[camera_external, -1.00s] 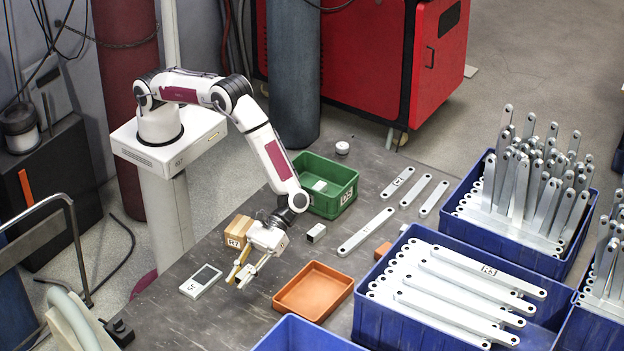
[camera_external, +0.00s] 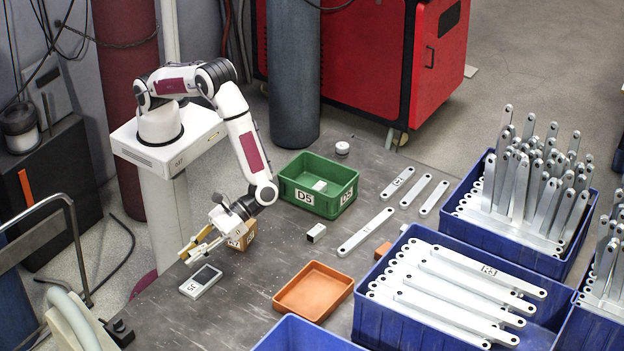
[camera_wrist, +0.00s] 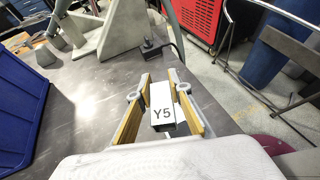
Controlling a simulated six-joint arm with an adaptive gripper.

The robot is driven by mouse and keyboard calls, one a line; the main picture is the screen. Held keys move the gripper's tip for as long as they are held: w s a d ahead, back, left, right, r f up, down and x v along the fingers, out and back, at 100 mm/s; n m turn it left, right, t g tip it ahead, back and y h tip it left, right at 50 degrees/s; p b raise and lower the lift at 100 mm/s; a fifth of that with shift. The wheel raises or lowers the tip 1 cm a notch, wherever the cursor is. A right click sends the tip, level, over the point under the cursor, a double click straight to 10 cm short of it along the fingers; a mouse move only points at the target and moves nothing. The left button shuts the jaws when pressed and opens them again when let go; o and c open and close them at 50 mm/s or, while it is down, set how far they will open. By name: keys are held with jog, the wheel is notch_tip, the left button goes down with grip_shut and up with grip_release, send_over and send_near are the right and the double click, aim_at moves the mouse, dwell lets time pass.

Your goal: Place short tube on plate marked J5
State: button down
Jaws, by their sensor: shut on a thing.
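The white plate (camera_external: 200,281) lies on the table at the lower left, with a dark panel and an upside-down label that seems to read J5. My gripper (camera_external: 187,258) is tilted above the plate's upper left side, shut on the short tube, which is hard to make out there. In the wrist view, a pale surface with characters like Y5 (camera_wrist: 162,110) shows between my yellow-padded fingers (camera_wrist: 158,80). Another small square tube (camera_external: 316,232) lies on the table.
A wooden block (camera_external: 243,242) stands behind my gripper. A green bin (camera_external: 340,203) marked D5, an orange tray (camera_external: 299,292), flat bars (camera_external: 366,232) and blue crates (camera_external: 456,243) are to the right. A black block (camera_wrist: 152,47) sits near the table edge.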

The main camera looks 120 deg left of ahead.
jog(key=shift+s+a+m, duration=0.25)
jog(key=shift+s+m, duration=0.15)
jog(key=shift+s, duration=0.55)
jog(key=shift+f, duration=0.15)
send_over(189, 287)
jog(key=shift+f, duration=3.05)
jog(key=shift+f, duration=1.9)
jog(key=shift+f, duration=0.15)
jog(key=c, duration=1.8)
grip_release()
jog(key=shift+c, duration=0.2)
